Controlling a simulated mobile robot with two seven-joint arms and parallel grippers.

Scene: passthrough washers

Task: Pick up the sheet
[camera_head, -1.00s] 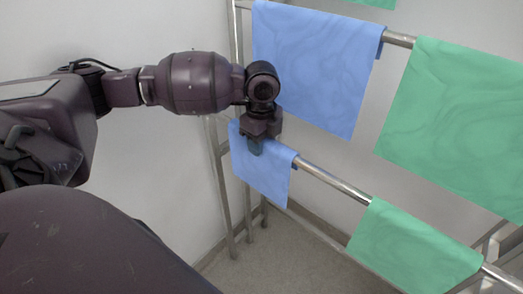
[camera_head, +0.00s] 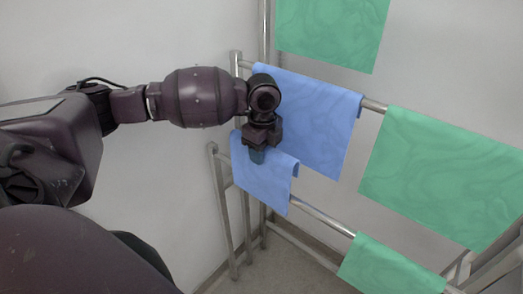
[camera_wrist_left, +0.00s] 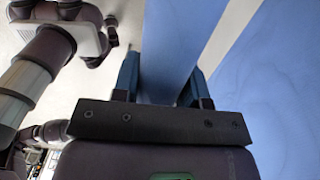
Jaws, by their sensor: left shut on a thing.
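The small blue sheet (camera_head: 262,186) is in my left gripper (camera_head: 257,156) at the left end of the lower bar. The gripper points down and is shut on the sheet's top edge. The top edge sits above the line of the bar, and the lower part hangs in front of it. In the left wrist view the sheet (camera_wrist_left: 168,35) runs between the two fingers (camera_wrist_left: 163,80). My right gripper is not in view.
A larger blue sheet (camera_head: 325,125) hangs close behind on the upper bar (camera_head: 374,105). Green sheets hang at the upper right (camera_head: 440,175), lower right (camera_head: 390,268) and top (camera_head: 335,30). The metal rack's lower bar (camera_head: 325,217) and posts stand close to the gripper. A plain wall is at left.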

